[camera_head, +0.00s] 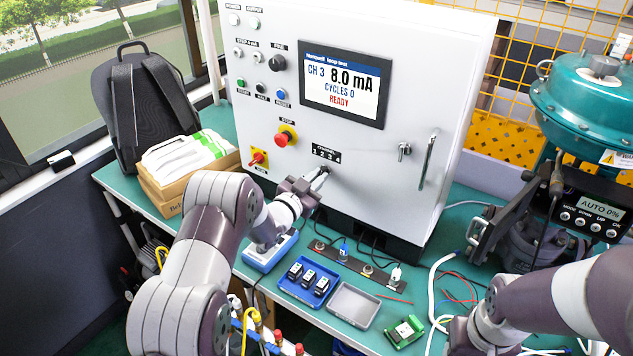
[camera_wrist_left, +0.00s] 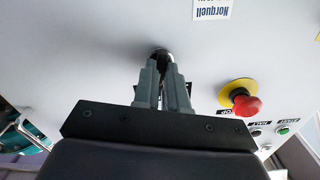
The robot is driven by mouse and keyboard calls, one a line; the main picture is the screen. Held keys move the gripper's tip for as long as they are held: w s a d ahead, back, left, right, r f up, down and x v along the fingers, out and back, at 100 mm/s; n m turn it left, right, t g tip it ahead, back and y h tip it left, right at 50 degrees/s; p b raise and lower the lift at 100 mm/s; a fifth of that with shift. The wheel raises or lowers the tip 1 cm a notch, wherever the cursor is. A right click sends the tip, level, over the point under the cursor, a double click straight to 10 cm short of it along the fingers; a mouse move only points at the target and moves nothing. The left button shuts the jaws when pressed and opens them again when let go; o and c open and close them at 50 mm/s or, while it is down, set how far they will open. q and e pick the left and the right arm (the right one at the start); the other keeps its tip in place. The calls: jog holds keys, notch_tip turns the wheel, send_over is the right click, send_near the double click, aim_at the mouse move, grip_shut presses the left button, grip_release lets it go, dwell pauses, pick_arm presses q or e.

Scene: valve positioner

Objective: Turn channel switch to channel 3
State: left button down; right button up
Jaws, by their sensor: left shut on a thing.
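The channel switch (camera_head: 323,171) is a small knob on the front of the white cabinet, just below a label marked CHANNEL 1 2 3 4 (camera_head: 326,154). My left gripper (camera_head: 316,182) is shut on this knob, and its fingers hide most of it. In the left wrist view, the fingers (camera_wrist_left: 163,66) meet on the round knob (camera_wrist_left: 160,53), whose pointer I cannot make out. The cabinet screen (camera_head: 342,84) reads CH 3, 8.0 mA, CYCLES 0, READY. My right arm comes in at the lower right; its gripper fingers are not visible.
A red stop button (camera_head: 285,136) on a yellow collar sits left of the switch; it also shows in the left wrist view (camera_wrist_left: 244,103). A blue tray (camera_head: 307,284), a grey tray (camera_head: 353,305) and a green board (camera_head: 404,331) lie below. A teal valve actuator (camera_head: 590,105) stands right.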

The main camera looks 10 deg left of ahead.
pick_arm(q)
jog(key=shift+r, duration=0.1)
jog(key=c, duration=1.2)
grip_release()
jog(key=b+v, duration=0.2)
jog(key=v, duration=1)
jog(key=shift+s+a, duration=0.15)
jog(key=shift+s, duration=0.2)
